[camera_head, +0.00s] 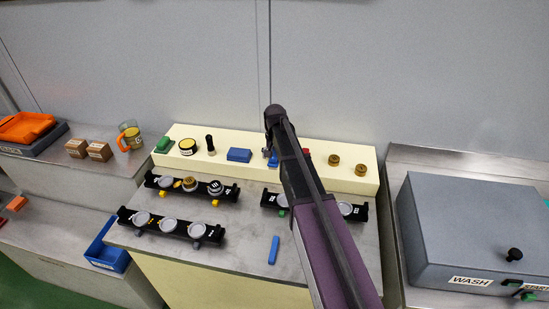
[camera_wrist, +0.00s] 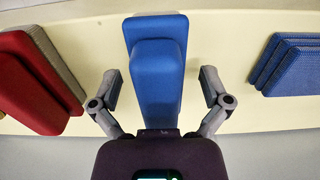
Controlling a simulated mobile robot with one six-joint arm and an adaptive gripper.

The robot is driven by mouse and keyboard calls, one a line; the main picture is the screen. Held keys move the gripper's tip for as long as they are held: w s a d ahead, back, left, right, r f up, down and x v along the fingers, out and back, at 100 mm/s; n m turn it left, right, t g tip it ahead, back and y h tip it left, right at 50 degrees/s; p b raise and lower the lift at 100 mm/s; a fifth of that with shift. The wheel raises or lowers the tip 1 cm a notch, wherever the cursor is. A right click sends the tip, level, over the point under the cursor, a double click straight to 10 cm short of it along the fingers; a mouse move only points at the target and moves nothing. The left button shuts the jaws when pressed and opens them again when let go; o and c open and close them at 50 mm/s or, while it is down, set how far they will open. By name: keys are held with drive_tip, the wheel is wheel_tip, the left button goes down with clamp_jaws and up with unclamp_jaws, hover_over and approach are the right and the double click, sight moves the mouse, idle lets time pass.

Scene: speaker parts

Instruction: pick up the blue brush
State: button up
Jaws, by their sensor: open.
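The blue brush (camera_wrist: 157,75) is in the middle of the wrist view, a raised block on a wider flat blue base. My gripper (camera_wrist: 160,88) is open, with one finger on each side of the brush and a visible gap on both sides. The near end of the brush reaches up to my gripper's body. In the head view my gripper (camera_head: 269,153) is over the cream shelf (camera_head: 345,182), and my arm hides most of the brush there.
A red brush-like block (camera_wrist: 40,80) lies left of my gripper in the wrist view, and a blue stack (camera_wrist: 290,65) lies right. On the shelf are two brass pieces (camera_head: 334,160) and a black-handled item (camera_head: 210,145). Black racks (camera_head: 190,187) stand in front. A grey wall is behind.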

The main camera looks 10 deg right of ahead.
drive_tip(key=c, duration=1.3)
drive_tip(key=shift+o, duration=0.2)
drive_tip(key=shift+r, duration=0.15)
wheel_tip(320, 180, up, 4)
drive_tip(key=p, duration=0.3)
drive_tip(key=shift+f+p, duration=0.25)
drive_tip(key=shift+p, duration=0.1)
drive_tip(key=s+d, duration=0.2)
drive_tip(key=s, duration=0.5)
drive_tip(key=s+d+r+p, duration=0.1)
drive_tip(key=s, duration=0.7)
drive_tip(key=shift+s+d, duration=0.25)
drive_tip(key=shift+d, duration=0.15)
drive_tip(key=shift+r, duration=0.1)
drive_tip(key=o, duration=0.5)
clamp_jaws()
